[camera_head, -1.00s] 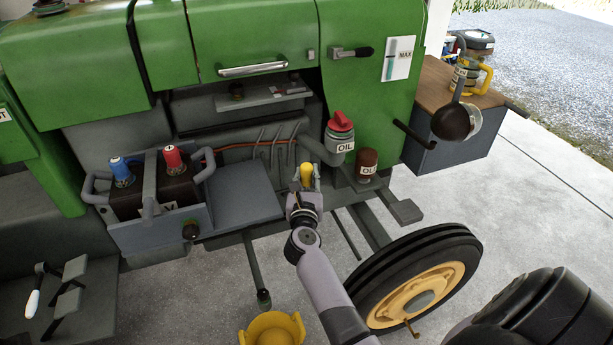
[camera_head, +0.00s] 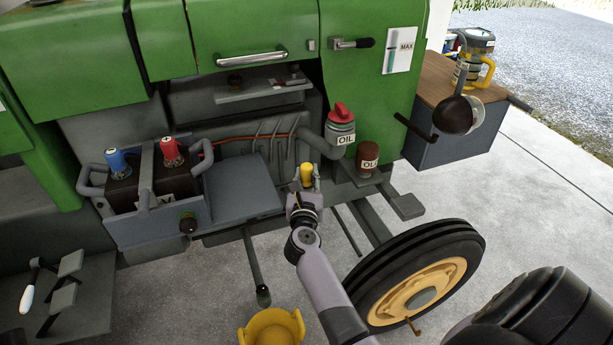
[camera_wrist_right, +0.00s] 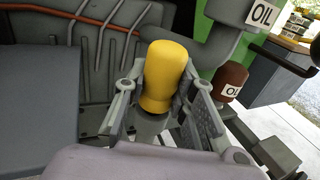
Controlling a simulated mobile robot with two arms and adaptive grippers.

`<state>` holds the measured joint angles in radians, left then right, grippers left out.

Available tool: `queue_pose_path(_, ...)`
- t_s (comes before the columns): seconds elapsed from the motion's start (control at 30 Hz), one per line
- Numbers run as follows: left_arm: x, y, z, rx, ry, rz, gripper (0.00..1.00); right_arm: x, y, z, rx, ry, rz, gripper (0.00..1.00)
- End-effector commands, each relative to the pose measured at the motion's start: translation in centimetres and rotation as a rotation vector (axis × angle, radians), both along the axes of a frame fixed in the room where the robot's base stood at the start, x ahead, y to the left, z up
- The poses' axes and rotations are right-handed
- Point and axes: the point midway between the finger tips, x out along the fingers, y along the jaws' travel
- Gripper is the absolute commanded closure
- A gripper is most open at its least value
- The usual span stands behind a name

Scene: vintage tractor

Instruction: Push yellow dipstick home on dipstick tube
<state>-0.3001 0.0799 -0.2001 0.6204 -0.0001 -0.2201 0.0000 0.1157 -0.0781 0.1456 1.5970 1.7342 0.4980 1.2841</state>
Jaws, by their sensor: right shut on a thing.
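The yellow dipstick (camera_head: 307,173) stands upright at the engine's side, low beside the oil filler. Its rounded yellow handle (camera_wrist_right: 165,75) fills the middle of the right wrist view. My right gripper (camera_head: 306,188) is shut on the dipstick, with one finger on each side of the handle in the right wrist view (camera_wrist_right: 163,110). A grey collar-like part, perhaps the dipstick tube (camera_wrist_right: 148,125), shows just under the handle. Whether the handle touches it I cannot tell, as the fingers hide the join. My left gripper is not in view.
The red-capped oil filler (camera_head: 340,125) and a brown labelled cap (camera_head: 367,158) stand right of the dipstick. The front wheel (camera_head: 420,280) and a yellow bucket (camera_head: 272,328) are below.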

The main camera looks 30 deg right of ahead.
Motion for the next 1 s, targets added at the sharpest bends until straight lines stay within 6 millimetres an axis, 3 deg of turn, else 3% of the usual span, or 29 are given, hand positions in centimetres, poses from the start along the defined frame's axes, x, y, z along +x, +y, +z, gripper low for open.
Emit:
queue_pose_path(0.23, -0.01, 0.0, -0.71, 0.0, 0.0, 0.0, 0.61, 0.0, 0.0, -0.74, 0.0, 0.0, 0.0, 1.0)
queue_pose_path(0.27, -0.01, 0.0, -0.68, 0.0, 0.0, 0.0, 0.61, 0.02, 0.0, -0.69, -0.001, -0.001, 0.0, 0.75)
queue_pose_path(0.6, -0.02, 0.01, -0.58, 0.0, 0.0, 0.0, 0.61, 0.01, 0.01, -0.61, 0.0, 0.0, 0.0, 0.52)
queue_pose_path(1.0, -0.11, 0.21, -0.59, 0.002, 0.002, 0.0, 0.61, 0.01, 0.0, -0.1, 0.002, -0.002, -0.001, 0.52)
